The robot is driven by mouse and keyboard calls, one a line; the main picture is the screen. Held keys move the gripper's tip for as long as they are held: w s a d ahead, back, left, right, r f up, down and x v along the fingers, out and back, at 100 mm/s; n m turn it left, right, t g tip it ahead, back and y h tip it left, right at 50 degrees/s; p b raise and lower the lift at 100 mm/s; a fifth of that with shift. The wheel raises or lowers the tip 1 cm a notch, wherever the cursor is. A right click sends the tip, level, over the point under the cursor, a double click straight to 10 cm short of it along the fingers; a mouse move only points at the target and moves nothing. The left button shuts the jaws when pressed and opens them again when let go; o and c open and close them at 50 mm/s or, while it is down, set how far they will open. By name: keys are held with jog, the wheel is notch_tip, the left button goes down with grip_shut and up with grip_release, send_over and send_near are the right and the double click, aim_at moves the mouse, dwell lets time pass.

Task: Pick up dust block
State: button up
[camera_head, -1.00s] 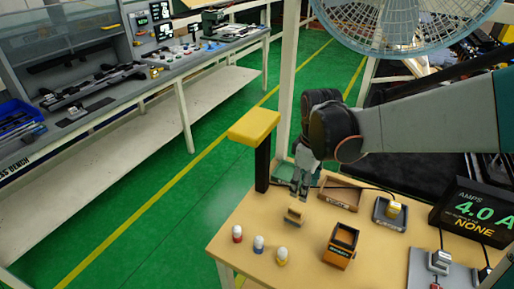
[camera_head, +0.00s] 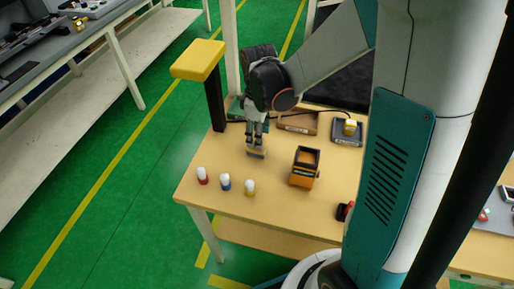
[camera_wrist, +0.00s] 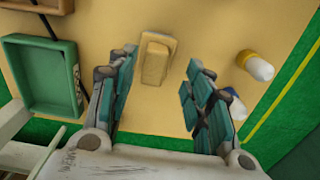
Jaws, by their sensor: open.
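The dust block appears to be the small tan block (camera_head: 257,154) on the wooden table. My gripper (camera_head: 257,145) points down right above it and hides part of it. In the wrist view the block (camera_wrist: 156,60) lies between the lines of the two fingers, near the fingertips. My gripper (camera_wrist: 159,78) is open there, with bare table showing on both sides of the block. I cannot tell whether the fingertips reach down beside it.
Red, blue and yellow white-topped bottles (camera_head: 226,182) stand near the front left edge. An orange-and-black box (camera_head: 305,167) is to the right. A brown tray (camera_head: 298,123) and a grey pad with a yellow piece (camera_head: 347,131) lie behind. A yellow-topped post (camera_head: 199,60) rises at the left.

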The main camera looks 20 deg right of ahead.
jog(key=f, duration=0.2)
jog(key=w+f+b, duration=0.1)
jog(key=f, duration=0.1)
jog(key=shift+b, duration=0.3)
jog(key=shift+s+f, duration=0.1)
jog(key=shift+f, duration=0.3)
jog(key=shift+c, duration=0.3)
grip_shut()
jog(key=shift+r, duration=0.15)
notch_tip(320, 180, up, 20)
jog(key=p, duration=0.5)
jog(key=shift+p, duration=0.4)
